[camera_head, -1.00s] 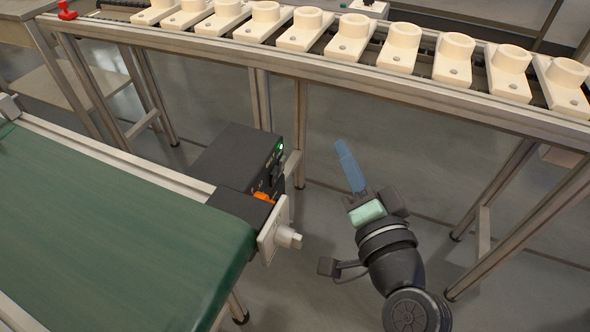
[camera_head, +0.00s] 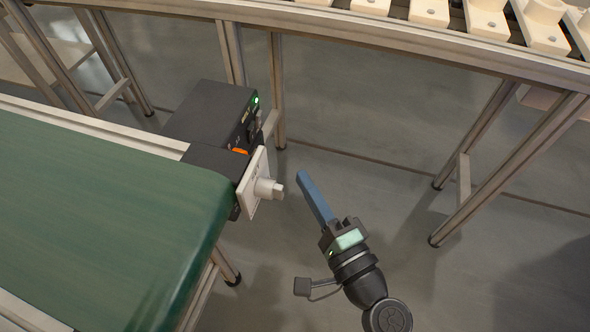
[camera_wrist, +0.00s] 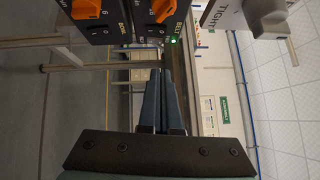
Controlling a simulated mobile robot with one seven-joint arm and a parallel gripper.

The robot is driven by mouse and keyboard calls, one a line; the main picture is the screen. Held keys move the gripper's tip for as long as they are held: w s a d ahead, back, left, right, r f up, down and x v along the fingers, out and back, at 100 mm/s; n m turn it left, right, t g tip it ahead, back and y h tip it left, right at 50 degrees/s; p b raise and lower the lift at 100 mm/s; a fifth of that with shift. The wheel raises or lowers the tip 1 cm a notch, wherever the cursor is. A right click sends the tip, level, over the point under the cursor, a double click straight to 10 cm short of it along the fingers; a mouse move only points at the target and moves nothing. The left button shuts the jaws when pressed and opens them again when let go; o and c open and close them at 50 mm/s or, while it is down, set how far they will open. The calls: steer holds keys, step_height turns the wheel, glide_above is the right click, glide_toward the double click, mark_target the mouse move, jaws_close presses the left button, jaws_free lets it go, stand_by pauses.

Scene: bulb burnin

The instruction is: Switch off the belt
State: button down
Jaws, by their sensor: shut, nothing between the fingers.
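The green conveyor belt (camera_head: 100,200) fills the left of the head view. At its far right corner stands a black control box (camera_head: 205,115) with a lit green lamp (camera_head: 256,100) and an orange switch (camera_head: 240,151). In the wrist view, an orange rotary switch (camera_wrist: 163,9) sits on a panel labelled BELT, above a lit green lamp (camera_wrist: 174,41). Another orange rotary switch (camera_wrist: 87,9) is to its left. My gripper (camera_head: 303,176) is shut and empty, right of the box and apart from it. Its blue fingers (camera_wrist: 161,80) point toward the panels in the wrist view.
A pale plate with a protruding knob (camera_head: 265,188) is fixed at the belt's end, between the belt and my gripper. It shows partly in the wrist view (camera_wrist: 250,20), marked TIGHT. A metal-framed line with pale fixtures (camera_head: 430,10) runs behind. Floor around my gripper is clear.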

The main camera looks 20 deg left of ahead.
mark_target(253, 128)
steer(key=w+a+r+b, duration=0.1)
steer(key=w+a+b, duration=0.1)
steer(key=w+a, duration=0.4)
steer(key=shift+a, duration=1.85)
steer(key=shift+w+r, duration=0.1)
steer(key=shift+a+r, duration=0.15)
steer(key=shift+a, duration=0.2)
